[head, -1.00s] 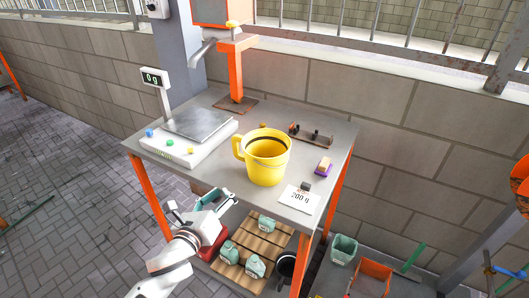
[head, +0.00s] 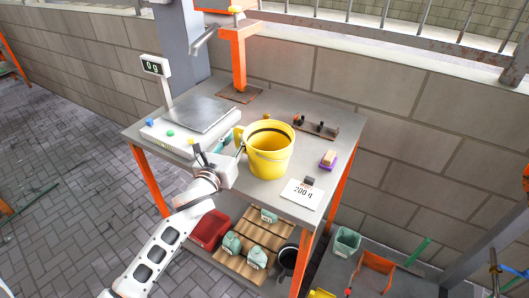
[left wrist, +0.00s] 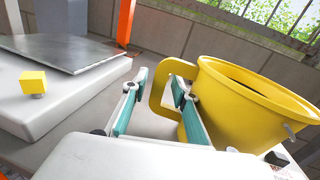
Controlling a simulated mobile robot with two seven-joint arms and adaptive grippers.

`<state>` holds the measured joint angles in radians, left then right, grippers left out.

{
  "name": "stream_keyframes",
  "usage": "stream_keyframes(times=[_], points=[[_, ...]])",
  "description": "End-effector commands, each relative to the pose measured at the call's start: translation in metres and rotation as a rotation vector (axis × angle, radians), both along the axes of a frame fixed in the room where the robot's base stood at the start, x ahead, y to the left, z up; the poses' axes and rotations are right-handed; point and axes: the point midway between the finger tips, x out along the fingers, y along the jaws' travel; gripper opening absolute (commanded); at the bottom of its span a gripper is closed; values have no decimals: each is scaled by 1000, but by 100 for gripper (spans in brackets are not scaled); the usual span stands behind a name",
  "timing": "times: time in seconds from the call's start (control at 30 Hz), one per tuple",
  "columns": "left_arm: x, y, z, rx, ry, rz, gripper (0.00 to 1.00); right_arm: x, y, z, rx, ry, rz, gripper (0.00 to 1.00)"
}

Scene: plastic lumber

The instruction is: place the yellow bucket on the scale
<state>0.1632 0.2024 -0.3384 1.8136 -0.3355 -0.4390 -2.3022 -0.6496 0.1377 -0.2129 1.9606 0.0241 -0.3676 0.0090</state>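The yellow bucket (head: 269,160) stands upright on the metal table, its side handle facing left. The scale (head: 196,107), with a flat metal plate and a display (head: 153,66) reading 0 g, sits to its left. My left gripper (head: 230,148) is at the handle side of the bucket. In the left wrist view my left gripper (left wrist: 159,82) is open, its teal fingers on either side of the bucket handle (left wrist: 160,88), the right finger overlapping the handle's opening. The scale (left wrist: 70,50) is to the left there. My right gripper is not in view.
A card reading 200 g (head: 301,193), a purple-and-tan brush-like block (head: 328,159) and a small rack (head: 316,127) lie right of the bucket. An orange post (head: 238,62) stands behind. Small coloured knobs line the scale's front. The scale plate is empty.

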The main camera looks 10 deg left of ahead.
Motion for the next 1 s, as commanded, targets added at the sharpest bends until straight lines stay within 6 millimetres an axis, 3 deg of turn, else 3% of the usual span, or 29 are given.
stream_keyframes(times=[0.23,0.27,0.37,0.77,1.0], points=[[3,0,0,-1,1,0,28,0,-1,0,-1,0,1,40],[3,0,0,-1,1,0,25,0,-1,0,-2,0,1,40],[2,0,0,-1,1,0,0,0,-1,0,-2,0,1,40],[2,0,1,-1,-1,-1,0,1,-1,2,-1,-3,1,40],[3,0,21,0,-4,-1,0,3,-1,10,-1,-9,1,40]])
